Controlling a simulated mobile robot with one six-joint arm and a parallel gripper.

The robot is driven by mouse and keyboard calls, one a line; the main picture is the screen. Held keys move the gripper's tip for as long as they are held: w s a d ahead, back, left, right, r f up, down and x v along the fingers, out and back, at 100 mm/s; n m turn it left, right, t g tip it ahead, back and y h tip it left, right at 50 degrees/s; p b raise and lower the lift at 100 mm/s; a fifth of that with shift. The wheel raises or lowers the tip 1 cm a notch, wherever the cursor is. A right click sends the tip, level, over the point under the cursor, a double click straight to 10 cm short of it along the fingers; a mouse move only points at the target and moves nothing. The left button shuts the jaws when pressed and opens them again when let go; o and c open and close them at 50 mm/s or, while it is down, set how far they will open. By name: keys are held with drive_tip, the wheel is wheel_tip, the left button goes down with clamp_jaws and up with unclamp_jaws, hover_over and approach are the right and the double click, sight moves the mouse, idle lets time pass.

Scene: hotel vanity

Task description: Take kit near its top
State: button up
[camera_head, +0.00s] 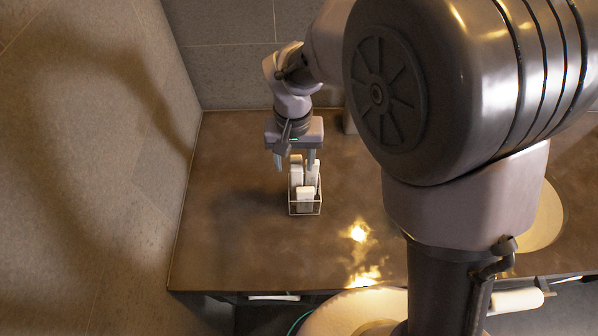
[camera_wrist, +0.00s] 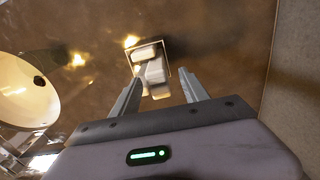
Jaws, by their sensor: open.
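The kit (camera_head: 305,206) is a small clear-sided holder with a thin light rim and several white upright items in it. It stands on the brown vanity top, left of the middle in the head view. In the wrist view the kit (camera_wrist: 154,70) lies beyond and between the fingertips. My gripper (camera_head: 295,164) is open, fingers pointing down, above the back part of the kit. In the wrist view my gripper (camera_wrist: 162,82) shows its two fingers apart, with the white items between and beyond them. I cannot tell whether a finger touches the kit.
The brown counter (camera_head: 235,240) is bare around the kit. A tiled wall (camera_head: 90,170) rises at the left and another stands behind. A round basin (camera_wrist: 28,92) shows at the left in the wrist view. My large arm link covers much of the counter's right side in the head view.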

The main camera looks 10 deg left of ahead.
sight(296, 177)
drive_tip(key=f, duration=0.1)
drive_tip(key=f+b, duration=0.1)
drive_tip(key=f, duration=0.2)
drive_tip(key=shift+s+d+f+b, duration=0.35)
drive_tip(key=shift+f, duration=0.4)
clamp_jaws()
